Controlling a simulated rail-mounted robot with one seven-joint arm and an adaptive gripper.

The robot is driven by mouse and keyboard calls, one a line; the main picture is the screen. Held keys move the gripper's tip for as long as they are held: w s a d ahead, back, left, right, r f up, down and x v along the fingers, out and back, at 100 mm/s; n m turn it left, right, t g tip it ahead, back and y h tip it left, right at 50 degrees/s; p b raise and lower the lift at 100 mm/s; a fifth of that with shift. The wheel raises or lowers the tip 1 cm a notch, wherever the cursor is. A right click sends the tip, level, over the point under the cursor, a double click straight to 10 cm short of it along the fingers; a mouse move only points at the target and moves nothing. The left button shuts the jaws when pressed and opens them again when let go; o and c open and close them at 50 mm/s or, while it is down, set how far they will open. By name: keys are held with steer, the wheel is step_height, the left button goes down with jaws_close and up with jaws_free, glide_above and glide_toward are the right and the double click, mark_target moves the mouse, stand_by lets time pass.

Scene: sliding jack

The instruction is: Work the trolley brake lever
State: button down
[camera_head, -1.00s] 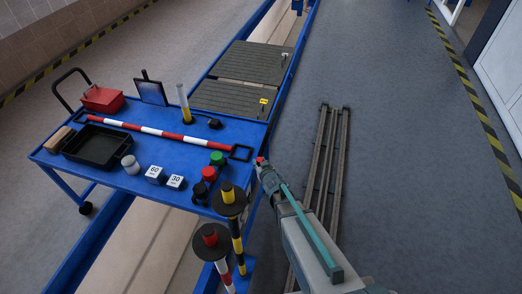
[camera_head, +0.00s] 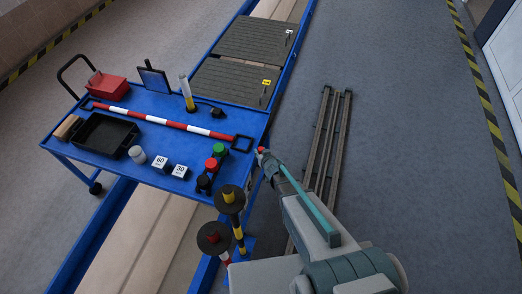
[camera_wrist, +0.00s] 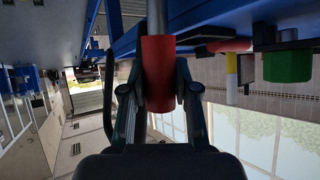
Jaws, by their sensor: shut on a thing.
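The blue trolley (camera_head: 140,175) stands left of centre in the head view, with many items on its top. The brake lever's red grip (camera_wrist: 158,75) hangs between the fingers in the wrist view, with a grey rod running from it. A small red tip of the lever (camera_head: 261,149) shows at the trolley's right side in the head view. My gripper (camera_wrist: 160,92) is shut on the red grip, one finger on each side. My arm mostly hides the lever in the head view.
A black tray (camera_head: 103,135), a red-and-white bar (camera_head: 170,122) and a red box (camera_head: 108,86) lie on the trolley. Two posts with black discs (camera_head: 229,198) stand near its front right corner. Dark rails (camera_head: 331,140) lie on the floor to the right.

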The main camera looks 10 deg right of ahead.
steer(key=c, duration=0.8)
jaws_free()
steer(key=shift+c, duration=0.2)
steer(key=v, duration=1.2)
